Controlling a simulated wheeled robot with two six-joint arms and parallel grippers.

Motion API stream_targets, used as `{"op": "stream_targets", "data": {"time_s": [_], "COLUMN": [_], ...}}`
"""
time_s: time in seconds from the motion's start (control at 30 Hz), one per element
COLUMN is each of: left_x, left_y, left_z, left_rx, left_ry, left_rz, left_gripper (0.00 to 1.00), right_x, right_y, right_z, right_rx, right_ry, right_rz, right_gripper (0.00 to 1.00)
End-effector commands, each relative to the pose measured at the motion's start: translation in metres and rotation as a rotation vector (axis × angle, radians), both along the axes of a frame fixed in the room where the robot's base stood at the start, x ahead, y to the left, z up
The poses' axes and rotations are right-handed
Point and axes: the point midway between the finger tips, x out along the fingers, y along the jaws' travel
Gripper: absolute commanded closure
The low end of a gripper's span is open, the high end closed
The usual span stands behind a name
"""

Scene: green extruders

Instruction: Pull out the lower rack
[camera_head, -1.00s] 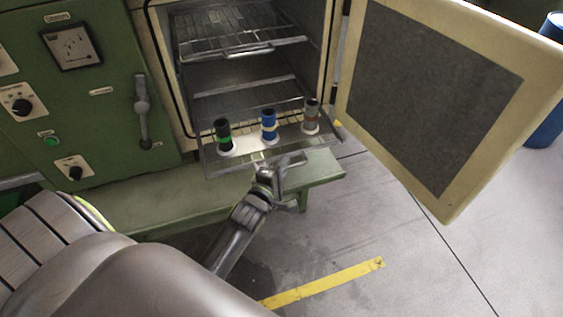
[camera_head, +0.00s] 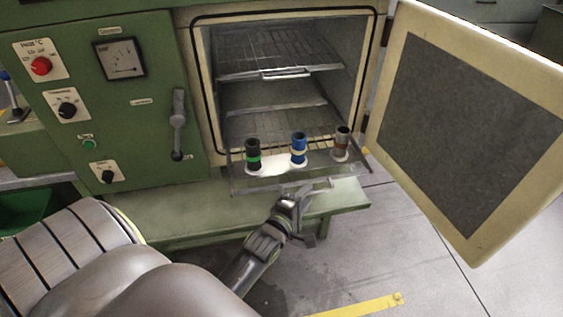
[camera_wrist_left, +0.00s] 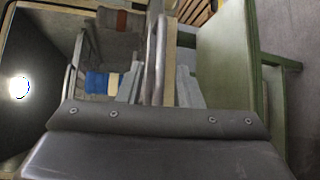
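The lower rack (camera_head: 237,187) juts out of the open oven's mouth. Three upright cylinders stand on it: a black one with a green band (camera_head: 253,155), a blue one with a pale band (camera_head: 299,148) and a grey-brown one (camera_head: 342,143). My left gripper (camera_head: 298,196) is at the rack's front edge. In the left wrist view its two fingers (camera_wrist_left: 158,88) are apart, with the rack's metal front bar (camera_wrist_left: 157,50) running between them and gaps beside it. Contact with the bar cannot be made out. My right gripper is not in view.
An upper rack (camera_head: 280,68) sits inside the oven (camera_head: 270,100). The oven door (camera_head: 460,130) stands wide open on the right. A green ledge (camera_head: 210,208) runs below the oven. A control panel (camera_head: 120,100) with a lever handle (camera_head: 178,125) is on the left. The floor in front is clear.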

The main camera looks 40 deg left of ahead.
Motion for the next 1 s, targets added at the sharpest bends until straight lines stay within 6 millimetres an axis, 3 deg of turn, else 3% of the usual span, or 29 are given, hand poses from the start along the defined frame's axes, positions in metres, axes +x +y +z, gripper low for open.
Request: {"op": "stream_targets", "data": {"time_s": [0.3, 0.6, 0.8, 1.0], "left_x": [-0.065, -0.119, -0.140, -0.147], "left_y": [-0.004, -0.008, -0.009, -0.010], "left_z": [0.008, 0.013, 0.018, 0.021], "left_rx": [-0.003, -0.002, -0.001, 0.001], "left_ry": [0.002, 0.002, 0.001, 0.000], "left_rz": [0.003, 0.003, 0.002, 0.001], "left_gripper": [0.67, 0.67, 0.67, 0.67], "right_x": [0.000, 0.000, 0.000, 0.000], "right_y": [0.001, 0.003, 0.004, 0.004], "right_z": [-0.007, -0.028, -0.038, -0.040], "right_rx": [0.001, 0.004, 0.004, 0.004], "right_ry": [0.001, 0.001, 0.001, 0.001], "right_rz": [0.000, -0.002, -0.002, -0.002], "right_gripper": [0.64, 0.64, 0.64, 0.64]}}
